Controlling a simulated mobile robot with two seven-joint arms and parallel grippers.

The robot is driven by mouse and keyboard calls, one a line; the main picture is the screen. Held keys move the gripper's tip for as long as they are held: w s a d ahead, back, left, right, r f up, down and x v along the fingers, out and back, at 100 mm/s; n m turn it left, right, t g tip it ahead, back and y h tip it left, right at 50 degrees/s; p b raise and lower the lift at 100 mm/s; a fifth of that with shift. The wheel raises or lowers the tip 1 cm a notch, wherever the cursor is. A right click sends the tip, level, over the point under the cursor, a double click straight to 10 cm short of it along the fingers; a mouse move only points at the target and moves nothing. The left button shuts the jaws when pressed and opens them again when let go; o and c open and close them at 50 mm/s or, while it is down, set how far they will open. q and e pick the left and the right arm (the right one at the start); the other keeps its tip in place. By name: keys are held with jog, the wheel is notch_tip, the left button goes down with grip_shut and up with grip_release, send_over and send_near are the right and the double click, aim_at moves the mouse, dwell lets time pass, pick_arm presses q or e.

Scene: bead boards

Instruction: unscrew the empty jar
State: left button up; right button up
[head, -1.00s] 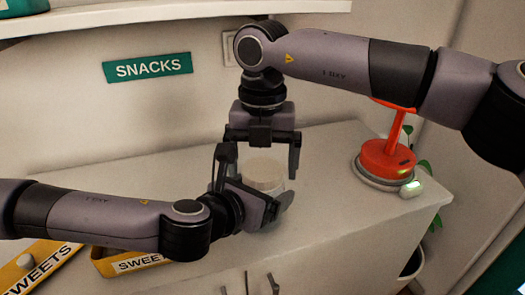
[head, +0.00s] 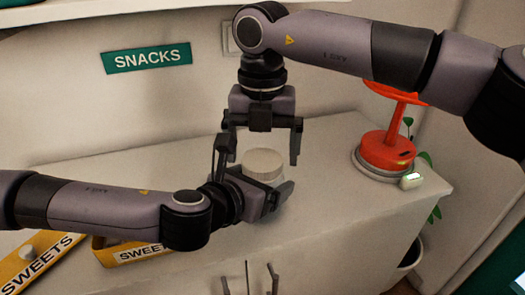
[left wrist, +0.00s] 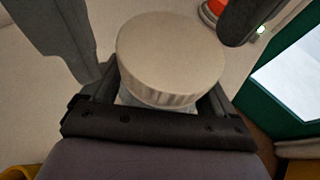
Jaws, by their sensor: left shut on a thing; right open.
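The jar has a round whitish lid (head: 263,164) with a ridged edge, which also shows close up in the left wrist view (left wrist: 171,52). Only a little of the clear body (left wrist: 135,98) shows under the lid; the rest is hidden by the gripper. My left gripper (head: 258,190) is shut on the jar's body from the side, low down near the cabinet top. My right gripper (head: 258,150) points down above the lid, open, with its fingers apart on either side. The lid sits on the jar.
A red device on a round grey base (head: 384,155) stands at the right of the cabinet top (head: 335,150). Yellow boxes labelled SWEETS (head: 128,252) lie at the front left. A green SNACKS sign (head: 147,59) is on the wall. A plant (head: 425,158) stands beyond the right edge.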

notch_tip(320, 180, up, 4)
jog(key=shift+f, duration=0.15)
pick_arm(q)
jog(key=o, duration=1.7)
jog(key=shift+o, duration=0.6)
jog(key=shift+s, duration=0.1)
